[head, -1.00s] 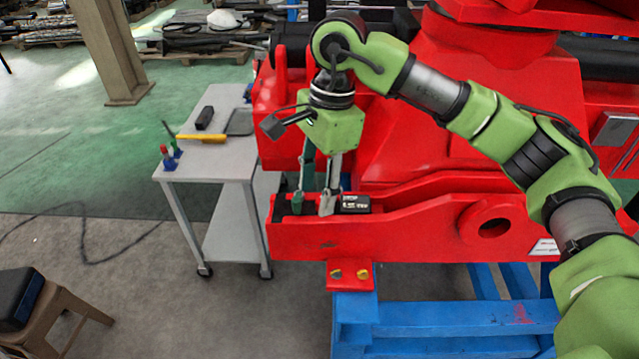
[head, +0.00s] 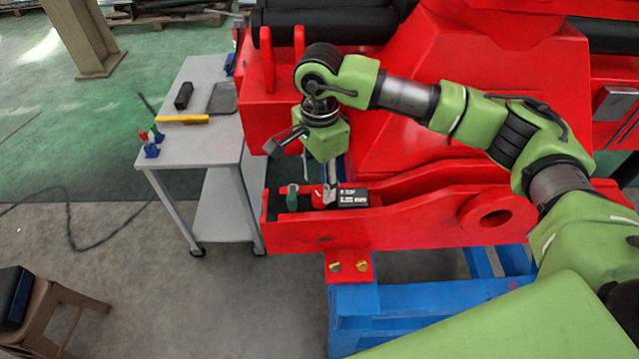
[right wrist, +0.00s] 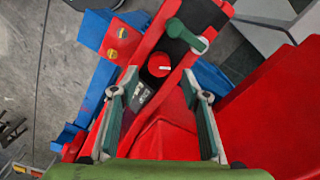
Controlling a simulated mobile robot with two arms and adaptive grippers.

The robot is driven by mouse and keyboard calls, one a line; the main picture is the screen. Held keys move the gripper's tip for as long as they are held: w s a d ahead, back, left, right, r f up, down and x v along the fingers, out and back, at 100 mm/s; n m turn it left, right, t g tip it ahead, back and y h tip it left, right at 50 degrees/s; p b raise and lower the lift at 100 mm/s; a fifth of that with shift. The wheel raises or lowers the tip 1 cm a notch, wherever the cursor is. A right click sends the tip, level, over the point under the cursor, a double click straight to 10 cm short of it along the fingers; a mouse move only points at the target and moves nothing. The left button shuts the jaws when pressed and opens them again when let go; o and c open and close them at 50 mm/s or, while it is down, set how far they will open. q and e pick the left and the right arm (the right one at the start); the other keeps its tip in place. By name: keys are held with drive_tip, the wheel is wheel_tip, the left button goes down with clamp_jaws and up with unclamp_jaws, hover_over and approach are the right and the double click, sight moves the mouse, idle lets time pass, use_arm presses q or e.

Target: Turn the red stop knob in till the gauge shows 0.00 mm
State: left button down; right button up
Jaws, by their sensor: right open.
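The red stop knob (right wrist: 160,64) shows from above in the right wrist view, with a white mark on its face. In the head view the knob (head: 318,198) sits in the slot of the red beam (head: 400,226). The black gauge (head: 352,197) is just right of it; its white digits are too small to read surely. It is partly covered by a finger in the right wrist view (right wrist: 140,92). My right gripper (right wrist: 161,93) is open, its fingers spread, pointing down close by the knob; nothing is between them. My left gripper is out of sight.
A green-handled lever (right wrist: 188,38) stands beside the knob, also in the head view (head: 292,197). Yellow bolts (head: 348,266) are on a red bracket below. A grey trolley (head: 195,140) with tools stands left. The red crane body rises behind.

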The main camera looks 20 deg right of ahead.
sight(320, 196)
wheel_tip(320, 196, down, 3)
drive_tip(key=shift+s+f+p, duration=0.1)
drive_tip(key=shift+p, duration=0.4)
drive_tip(key=shift+f, duration=0.35)
drive_tip(key=c, duration=1.1)
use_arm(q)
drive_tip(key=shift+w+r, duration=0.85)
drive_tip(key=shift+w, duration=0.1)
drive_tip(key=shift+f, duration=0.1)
